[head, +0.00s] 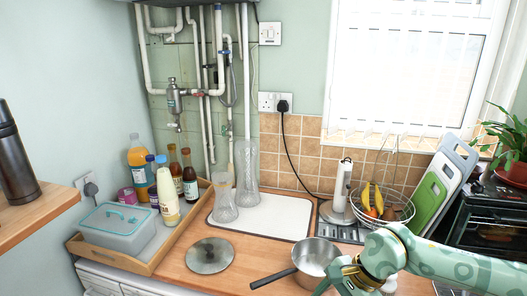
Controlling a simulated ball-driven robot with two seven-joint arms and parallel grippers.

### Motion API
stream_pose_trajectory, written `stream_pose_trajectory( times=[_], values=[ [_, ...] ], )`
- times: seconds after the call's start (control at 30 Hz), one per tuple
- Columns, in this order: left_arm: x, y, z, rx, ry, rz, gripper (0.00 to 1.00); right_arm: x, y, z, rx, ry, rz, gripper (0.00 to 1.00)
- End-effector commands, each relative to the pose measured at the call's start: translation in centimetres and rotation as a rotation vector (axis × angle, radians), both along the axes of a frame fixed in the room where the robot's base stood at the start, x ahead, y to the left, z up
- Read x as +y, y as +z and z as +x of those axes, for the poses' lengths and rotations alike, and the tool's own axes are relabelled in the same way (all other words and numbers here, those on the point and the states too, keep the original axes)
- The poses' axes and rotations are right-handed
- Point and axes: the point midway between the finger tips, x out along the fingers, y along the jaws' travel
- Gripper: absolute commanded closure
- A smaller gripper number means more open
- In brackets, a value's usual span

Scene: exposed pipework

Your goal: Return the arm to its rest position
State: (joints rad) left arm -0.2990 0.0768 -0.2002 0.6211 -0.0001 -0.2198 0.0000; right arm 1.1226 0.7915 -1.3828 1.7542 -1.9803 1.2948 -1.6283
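My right arm (455,262), pale green with darker patterns and gold joints, comes in from the right over the worktop's front. Its wrist bends down at the end, and the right gripper (340,280) is at the bottom edge, over or in front of the steel saucepan (316,256). The fingertips are not clearly seen, so I cannot tell whether it is open or shut, or whether it touches the pan. My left arm and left gripper are out of view.
A pan lid (209,256) lies left of the saucepan. A wooden tray (190,232) holds bottles and a lidded box. A fruit basket (378,206), paper roll holder (341,186) and chopping boards (436,185) stand behind my arm.

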Motion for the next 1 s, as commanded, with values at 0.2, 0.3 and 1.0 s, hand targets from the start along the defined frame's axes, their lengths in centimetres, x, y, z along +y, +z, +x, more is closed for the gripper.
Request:
stream_pose_trajectory(
  times=[0.2,0.3,1.0],
  values=[
    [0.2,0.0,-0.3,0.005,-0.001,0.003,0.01,11.3,3.3,-4.1,0.126,-0.121,0.493,0.41],
    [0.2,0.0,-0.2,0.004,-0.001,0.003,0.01,16.8,9.2,-5.8,0.305,-0.324,0.914,0.41],
    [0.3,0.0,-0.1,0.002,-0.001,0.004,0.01,-12.3,-0.9,-10.0,-0.752,1.650,-1.439,0.41]
  ],
)
